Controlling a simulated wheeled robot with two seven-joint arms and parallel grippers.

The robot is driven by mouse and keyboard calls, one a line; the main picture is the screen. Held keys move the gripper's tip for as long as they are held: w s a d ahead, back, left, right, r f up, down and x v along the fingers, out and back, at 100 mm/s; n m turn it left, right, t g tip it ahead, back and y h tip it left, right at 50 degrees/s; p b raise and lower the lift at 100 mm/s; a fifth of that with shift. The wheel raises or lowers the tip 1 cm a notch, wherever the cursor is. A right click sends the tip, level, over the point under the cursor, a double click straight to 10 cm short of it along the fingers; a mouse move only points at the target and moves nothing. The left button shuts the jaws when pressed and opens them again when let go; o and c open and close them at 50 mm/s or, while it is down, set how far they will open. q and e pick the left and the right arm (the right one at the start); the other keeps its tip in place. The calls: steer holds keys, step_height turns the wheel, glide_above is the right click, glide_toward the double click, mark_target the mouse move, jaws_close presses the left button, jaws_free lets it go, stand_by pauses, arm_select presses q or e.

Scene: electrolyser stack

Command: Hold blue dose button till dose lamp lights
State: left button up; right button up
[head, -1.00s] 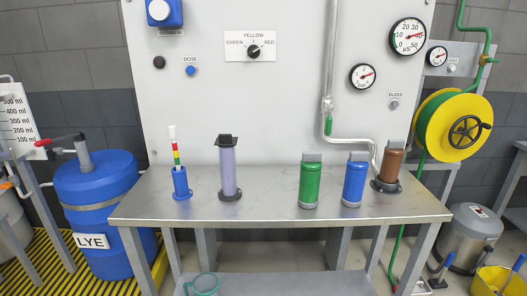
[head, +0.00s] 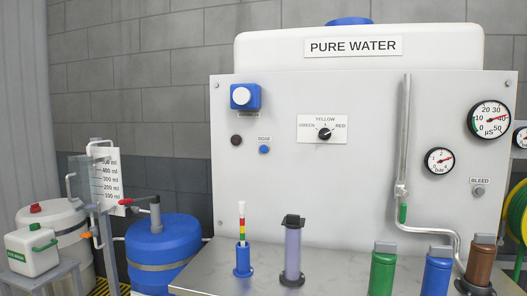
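The blue dose button (head: 264,149) sits on the white panel (head: 400,110), under a small label reading DOSE. A round dark lamp (head: 236,140), unlit, is just to its left; its own label is not readable, so I cannot tell for sure that it is the dose lamp. A blue box with a white round knob (head: 241,96) is above them on the panel. Neither of my grippers shows in the head view, and nothing touches the button.
A steel table (head: 215,272) below the panel carries a blue holder with a colour-banded stick (head: 242,240), a lilac cylinder (head: 292,250), and green, blue and brown canisters. A blue drum (head: 163,245) and graduated scale (head: 106,178) stand left.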

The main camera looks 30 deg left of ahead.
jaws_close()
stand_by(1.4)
